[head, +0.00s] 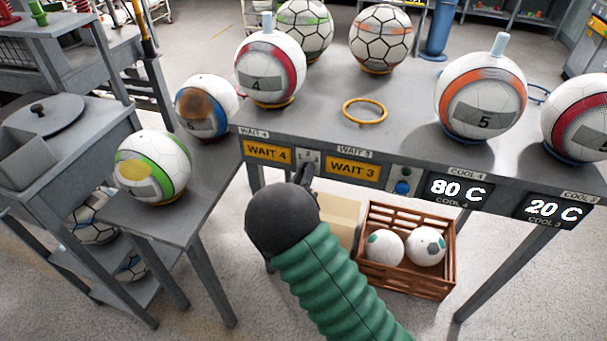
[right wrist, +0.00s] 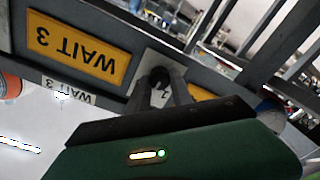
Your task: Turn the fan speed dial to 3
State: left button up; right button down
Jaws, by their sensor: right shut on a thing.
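The dial's pale plate (head: 308,157), with small numerals on it, is on the front edge of the table between the WAIT 4 and WAIT 3 signs. In the right wrist view its dark round knob (right wrist: 160,77) sits between my fingertips, and a numeral shows beside it. My right gripper (head: 303,173) reaches up to the plate from below and hides the knob in the head view. In the right wrist view its fingers (right wrist: 166,88) are shut on the knob. I cannot read which number the dial points to. My left gripper is not in view.
The WAIT 4 sign (head: 268,151) and WAIT 3 sign (head: 354,168) flank the dial. A blue knob (head: 403,187) is further right, beside the 80 C display (head: 458,190). Several balls stand on the table. A brown crate (head: 408,280) with two balls is below.

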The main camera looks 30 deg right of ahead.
jog(key=shift+s+f+m+b, duration=0.15)
jog(key=shift+m+b, duration=0.65)
jog(key=shift+m, duration=1.5)
jog(key=shift+w+f+m+b, duration=0.15)
jog(key=shift+m+b, duration=0.6)
jog(key=shift+m, duration=1.55)
jog(key=shift+s, duration=0.1)
jog(key=c, duration=1.4)
grip_release()
jog(key=shift+f, duration=0.1)
jog(key=shift+o, duration=1.4)
jog(key=shift+w+d, duration=0.15)
jog(key=shift+w, duration=0.05)
jog(key=shift+s, duration=0.1)
